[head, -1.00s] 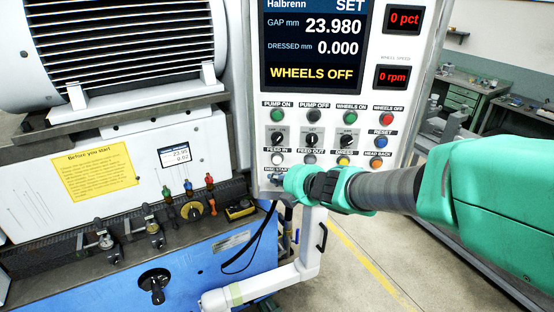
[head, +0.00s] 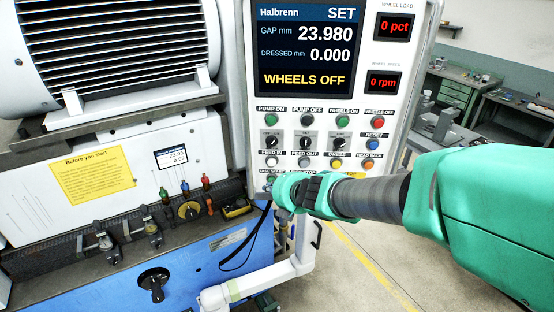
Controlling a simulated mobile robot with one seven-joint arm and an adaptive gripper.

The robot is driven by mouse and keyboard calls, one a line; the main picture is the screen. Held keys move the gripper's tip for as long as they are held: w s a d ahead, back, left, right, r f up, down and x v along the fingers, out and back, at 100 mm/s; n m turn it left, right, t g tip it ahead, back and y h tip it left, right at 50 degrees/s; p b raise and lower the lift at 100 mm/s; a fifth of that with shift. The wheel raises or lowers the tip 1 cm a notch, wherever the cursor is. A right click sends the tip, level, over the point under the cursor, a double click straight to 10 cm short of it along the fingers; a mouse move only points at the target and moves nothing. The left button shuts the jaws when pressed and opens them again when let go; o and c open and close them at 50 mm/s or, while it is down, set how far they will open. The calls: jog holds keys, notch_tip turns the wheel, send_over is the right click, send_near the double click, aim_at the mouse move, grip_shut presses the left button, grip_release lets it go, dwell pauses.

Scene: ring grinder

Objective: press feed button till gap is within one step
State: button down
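The control panel screen (head: 305,50) reads SET, GAP mm 23.980, DRESSED mm 0.000 and WHEELS OFF. The white button (head: 271,161) under the FEED IN label is in clear view at the panel's lower left. The grey button (head: 304,162) under FEED OUT is to its right. My gripper (head: 268,187) is at the panel's lower left corner, a little below the white button and apart from it in the picture. Its fingertips are small and partly hidden by the gripper body, so I cannot tell whether they are open or touching the panel.
More buttons and selectors sit close by, including yellow (head: 336,163), orange (head: 369,163) and blue RESET (head: 375,145). My arm covers part of the lowest row. The grinder (head: 115,175) stands to the left. Red displays read 0 pct (head: 394,27) and 0 rpm (head: 383,82).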

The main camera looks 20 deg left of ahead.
jog(key=shift+w, duration=0.15)
jog(key=p, duration=0.3)
send_near(273, 166)
jog(key=w+a+f, duration=0.1)
jog(key=a+f, duration=0.2)
jog(key=a, duration=0.2)
jog(key=shift+w+f, duration=0.3)
jog(key=shift+f, duration=0.05)
jog(key=shift+w+a, duration=0.15)
jog(key=shift+w, duration=0.75)
dwell(2.1)
jog(key=shift+s, duration=0.15)
jog(key=shift+s+d, duration=0.25)
jog(key=shift+s, duration=0.5)
dwell(0.3)
jog(key=shift+s+d+b, duration=0.25)
jog(key=shift+s+b, duration=0.25)
jog(key=shift+s, duration=0.7)
jog(key=shift+s+d+b, duration=0.25)
jog(key=shift+s+b, duration=0.25)
jog(key=shift+s, duration=0.75)
